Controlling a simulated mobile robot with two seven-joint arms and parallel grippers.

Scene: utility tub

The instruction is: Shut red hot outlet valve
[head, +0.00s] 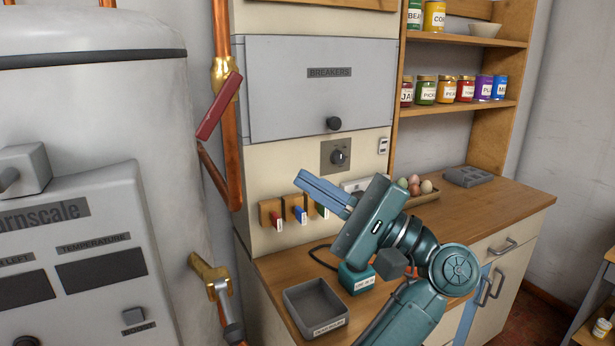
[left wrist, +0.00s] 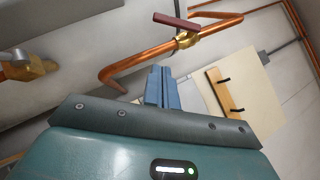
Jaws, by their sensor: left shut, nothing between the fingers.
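The red valve handle (head: 219,106) sits on a brass valve body (head: 226,72) on the vertical copper pipe, between the boiler and the breaker box. In the head view the handle is tilted, slanting down and left from the pipe. In the left wrist view the red handle (left wrist: 177,21) and its brass body (left wrist: 186,40) show above my fingers. My left gripper (head: 302,181) is shut and empty, to the right of and below the handle, apart from it. Its blue fingers also show in the left wrist view (left wrist: 161,75). My right gripper is not in view.
The white boiler (head: 95,90) stands left of the pipe, with a lower brass valve (head: 208,275) beside it. A grey tray (head: 316,306) sits on the wooden counter. Jars (head: 445,90) line the shelf.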

